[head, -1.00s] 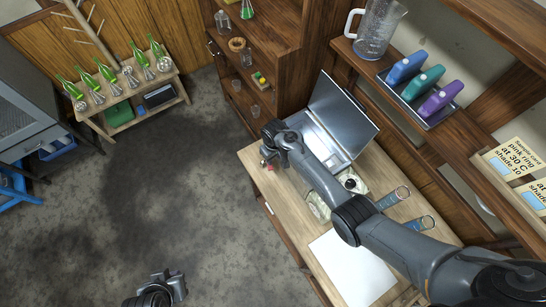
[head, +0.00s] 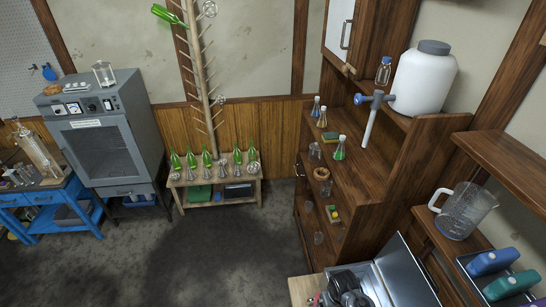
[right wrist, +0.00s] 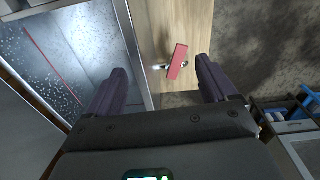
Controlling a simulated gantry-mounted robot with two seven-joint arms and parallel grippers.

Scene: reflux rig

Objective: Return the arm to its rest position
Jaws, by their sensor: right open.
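My right gripper (right wrist: 160,66) is open in the right wrist view, with nothing between its two dark fingers. Beyond the fingers a small red block-like thing (right wrist: 178,62) shows at the wooden desk (right wrist: 165,22), apart from the gripper as far as I can tell. My left gripper is outside both views.
A wooden shelf unit (head: 375,175) with flasks and a white carboy (head: 424,78) stands behind the desk. A glass jug (head: 466,212) and coloured bottles (head: 495,261) are at right. Open floor (head: 225,250) lies left.

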